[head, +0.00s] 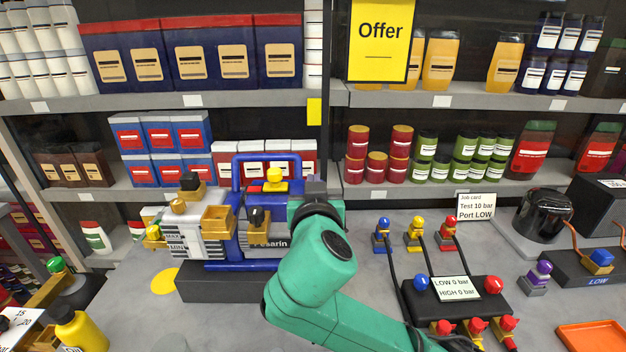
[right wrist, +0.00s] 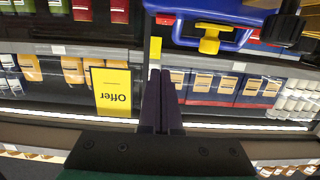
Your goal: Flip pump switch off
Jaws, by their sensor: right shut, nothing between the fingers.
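The vacuum pump (head: 188,243), with a blue frame (head: 237,190) and a finned grey body, stands on a dark base on the counter. A yellow knob (head: 274,176) on a red part sits on its top; a yellow part on the blue frame also shows in the right wrist view (right wrist: 209,40). A black lever-like part (head: 257,217) is on its front. I cannot tell for certain which part is the switch. My right gripper (head: 314,186) is at the pump's right end, partly hidden by my green arm. Its fingers (right wrist: 163,75) are shut and empty.
A black gauge box (head: 470,308) with hoses and a card reading "LOW 0 bar" and "HIGH 0 bar" lies right of my arm. A job card (head: 476,207) stands behind it. An orange tray (head: 594,337) is at the right. A yellow bottle (head: 82,332) is at the left.

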